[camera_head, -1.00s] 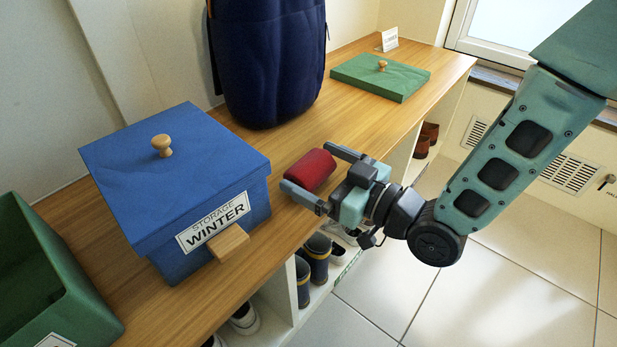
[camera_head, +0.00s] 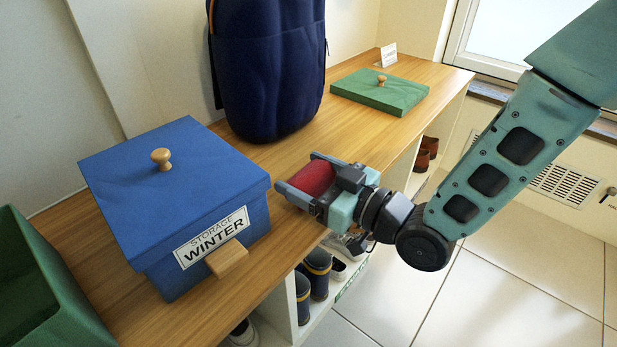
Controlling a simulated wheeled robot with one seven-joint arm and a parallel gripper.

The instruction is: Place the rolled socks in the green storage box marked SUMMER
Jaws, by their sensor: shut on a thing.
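My gripper (camera_head: 296,193) is shut on the red rolled socks (camera_head: 313,180), with one finger on each side of the roll. It is over the front part of the wooden bench top, just right of the blue box. I cannot tell whether the roll touches the wood. An open green box (camera_head: 75,318) stands at the left edge of the picture, cut off by the frame. Its label is out of view. A green lid (camera_head: 375,95) with a wooden knob lies flat at the far end of the bench.
A closed blue box (camera_head: 185,205) labelled STORAGE WINTER stands between my gripper and the green box. A dark blue backpack (camera_head: 268,70) stands at the back against the wall. A small white card (camera_head: 388,55) is behind the lid. Boots (camera_head: 316,272) and shoes fill cubbies below the bench (camera_head: 350,125).

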